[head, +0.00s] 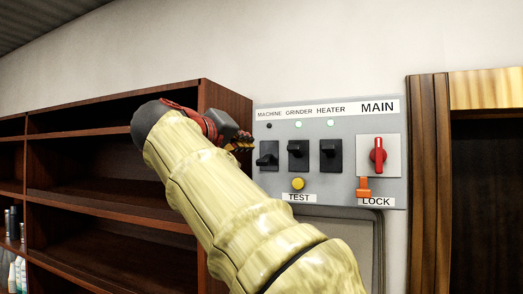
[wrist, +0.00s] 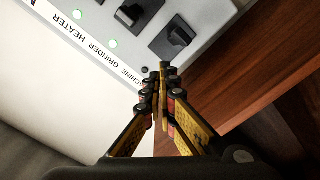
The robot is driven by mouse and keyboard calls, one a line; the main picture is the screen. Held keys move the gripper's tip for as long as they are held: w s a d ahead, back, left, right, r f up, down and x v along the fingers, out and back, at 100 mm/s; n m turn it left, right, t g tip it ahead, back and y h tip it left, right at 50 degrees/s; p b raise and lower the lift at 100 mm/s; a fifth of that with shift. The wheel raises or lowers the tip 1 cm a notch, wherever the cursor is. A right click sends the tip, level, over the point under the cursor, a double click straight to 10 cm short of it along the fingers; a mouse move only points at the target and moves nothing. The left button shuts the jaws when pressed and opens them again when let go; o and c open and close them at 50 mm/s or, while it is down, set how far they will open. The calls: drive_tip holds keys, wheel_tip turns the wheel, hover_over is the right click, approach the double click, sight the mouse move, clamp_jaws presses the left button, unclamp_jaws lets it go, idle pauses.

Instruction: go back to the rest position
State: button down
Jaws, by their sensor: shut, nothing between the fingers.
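My gripper (head: 241,142) is at the left edge of the grey switch panel (head: 350,186), in front of the wall, with my arm reaching up from below. In the wrist view my gripper (wrist: 161,95) is shut and empty, its fingertips beside the lower edge of the panel as pictured there. The MACHINE switch (head: 267,154) is close to the fingertips in the head view. The GRINDER switch (head: 298,155) and HEATER switch (head: 331,155) are to its right. The lamps over GRINDER and HEATER glow pale green; the MACHINE lamp (head: 269,126) is dark.
A red MAIN handle (head: 378,155) stands upright, with an orange LOCK piece (head: 363,187) below it. A yellow TEST button (head: 297,184) is under the switches. Brown shelves (head: 100,205) stand left, holding bottles (head: 15,270). A wooden frame (head: 428,190) is at right.

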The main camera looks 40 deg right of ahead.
drive_tip(key=shift+w, duration=0.1)
idle(0.3)
drive_tip(key=w+a+f+n+t+y, duration=0.1)
drive_tip(key=w+a+f+n+y, duration=0.2)
drive_tip(key=f, duration=0.7)
drive_tip(key=w+a+f+n+y, duration=0.1)
drive_tip(key=w+a+f+y, duration=0.2)
drive_tip(key=f, duration=0.7)
drive_tip(key=s+a+f+n+y+b, duration=0.1)
drive_tip(key=a+f+y+b, duration=0.15)
drive_tip(key=f, duration=0.95)
drive_tip(key=s+a+f+y+b, duration=0.2)
drive_tip(key=s+a+f+b, duration=0.3)
drive_tip(key=f, duration=1)
drive_tip(key=s+a+f+g+y+b, duration=0.1)
drive_tip(key=s+a+f+y+b, duration=0.2)
drive_tip(key=s+f, duration=0.8)
drive_tip(key=s+a+f+g+y+b, duration=0.1)
drive_tip(key=s+a+f+y+b, duration=0.2)
drive_tip(key=f, duration=1.5)
drive_tip(key=s+a+b, duration=0.4)
drive_tip(key=s+a, duration=0.1)
drive_tip(key=a, duration=0.1)
drive_tip(key=shift+s+a+f+m, duration=0.2)
drive_tip(key=shift+a+f+m, duration=0.1)
